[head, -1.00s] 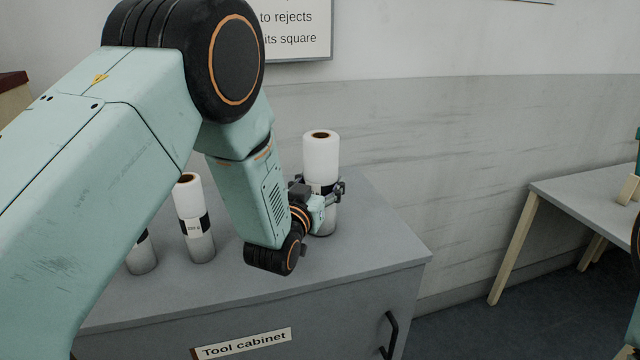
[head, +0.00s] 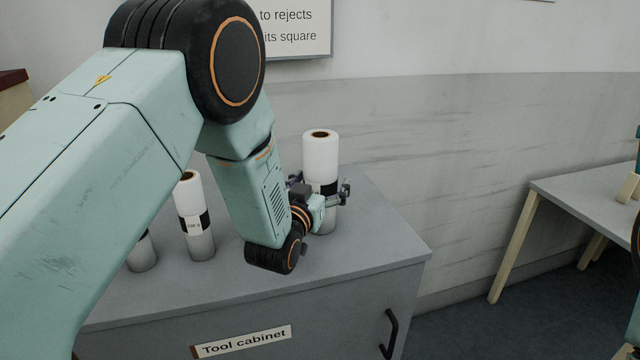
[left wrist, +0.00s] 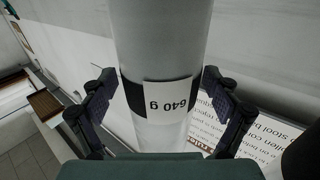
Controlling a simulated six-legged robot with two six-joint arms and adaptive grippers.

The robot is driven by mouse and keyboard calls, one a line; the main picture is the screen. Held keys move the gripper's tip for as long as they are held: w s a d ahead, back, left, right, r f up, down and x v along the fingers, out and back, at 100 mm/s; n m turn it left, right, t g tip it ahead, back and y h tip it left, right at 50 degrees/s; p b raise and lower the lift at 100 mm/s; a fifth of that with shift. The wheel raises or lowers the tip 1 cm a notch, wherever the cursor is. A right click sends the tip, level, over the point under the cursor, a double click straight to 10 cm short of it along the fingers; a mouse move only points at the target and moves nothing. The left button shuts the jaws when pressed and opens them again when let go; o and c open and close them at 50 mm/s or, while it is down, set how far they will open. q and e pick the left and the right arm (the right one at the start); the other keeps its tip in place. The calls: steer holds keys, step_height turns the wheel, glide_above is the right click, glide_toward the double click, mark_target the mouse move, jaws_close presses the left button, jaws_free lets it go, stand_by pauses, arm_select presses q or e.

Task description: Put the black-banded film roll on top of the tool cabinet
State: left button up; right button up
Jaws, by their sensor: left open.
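A tall white film roll (head: 320,155) with a black band and a white label stands upright on the grey tool cabinet (head: 340,262), near its back right. In the left wrist view the roll (left wrist: 163,40) fills the middle, and its label reads 640 g. My left gripper (head: 321,187) is around the roll at band height, one finger on each side. The left wrist view shows the open fingers with gaps beside the roll. The roll's base rests on the cabinet top. My right gripper is not in view.
Two other rolls stand on the cabinet to the left: one black-banded (head: 193,215), and one (head: 142,253) mostly hidden behind my left arm. The cabinet top's front right is clear. A wall with a sign (head: 295,28) is behind. A table (head: 590,205) stands at the right.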

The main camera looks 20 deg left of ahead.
arm_select(q)
steer(key=shift+r, duration=0.15)
steer(key=s+b, duration=0.1)
steer(key=s, duration=1.1)
steer(key=shift+a, duration=0.2)
